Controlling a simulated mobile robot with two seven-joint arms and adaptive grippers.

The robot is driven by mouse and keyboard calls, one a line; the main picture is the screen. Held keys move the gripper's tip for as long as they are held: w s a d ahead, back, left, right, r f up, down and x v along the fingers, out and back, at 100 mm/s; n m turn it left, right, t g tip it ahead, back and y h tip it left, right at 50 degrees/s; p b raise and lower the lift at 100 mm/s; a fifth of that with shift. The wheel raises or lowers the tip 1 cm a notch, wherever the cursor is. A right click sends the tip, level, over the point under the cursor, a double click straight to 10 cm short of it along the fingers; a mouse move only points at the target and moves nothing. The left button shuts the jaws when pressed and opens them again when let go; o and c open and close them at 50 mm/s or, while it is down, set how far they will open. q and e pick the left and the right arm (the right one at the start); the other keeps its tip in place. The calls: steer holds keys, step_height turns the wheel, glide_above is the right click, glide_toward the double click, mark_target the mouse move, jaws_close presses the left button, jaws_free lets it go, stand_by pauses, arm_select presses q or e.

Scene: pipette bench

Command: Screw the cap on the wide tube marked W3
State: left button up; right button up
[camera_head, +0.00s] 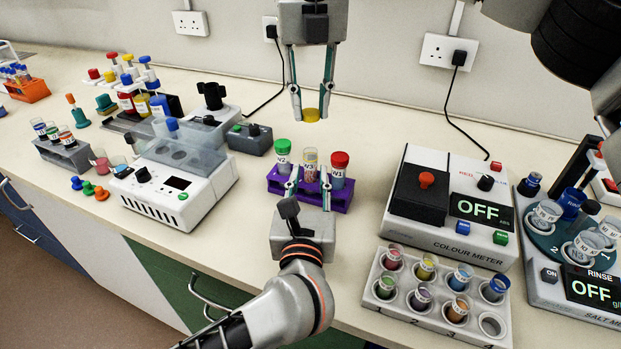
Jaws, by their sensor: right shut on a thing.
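The wide tube W3 (310,164) stands upright and uncapped in the middle of a purple rack (340,205). Its label faces me. My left gripper (309,180) reaches in from the front, low at the rack, with one finger on each side of W3. Its fingers look apart and open, though whether they touch the tube is hard to see. My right gripper (312,108) points down from above and is shut on a yellow cap (312,115). The cap is in the air, above and behind W3, apart from it.
A green-capped tube (283,158) and a red-capped tube (339,170) stand close on either side of W3. A colour meter (440,235) is to the right, with a white vial rack (385,312) in front. A white machine (175,185) is to the left.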

mark_target(310, 169)
arm_select(q)
steer(key=shift+w+d, duration=0.1)
steer(key=shift+w, duration=2.15)
jaws_close()
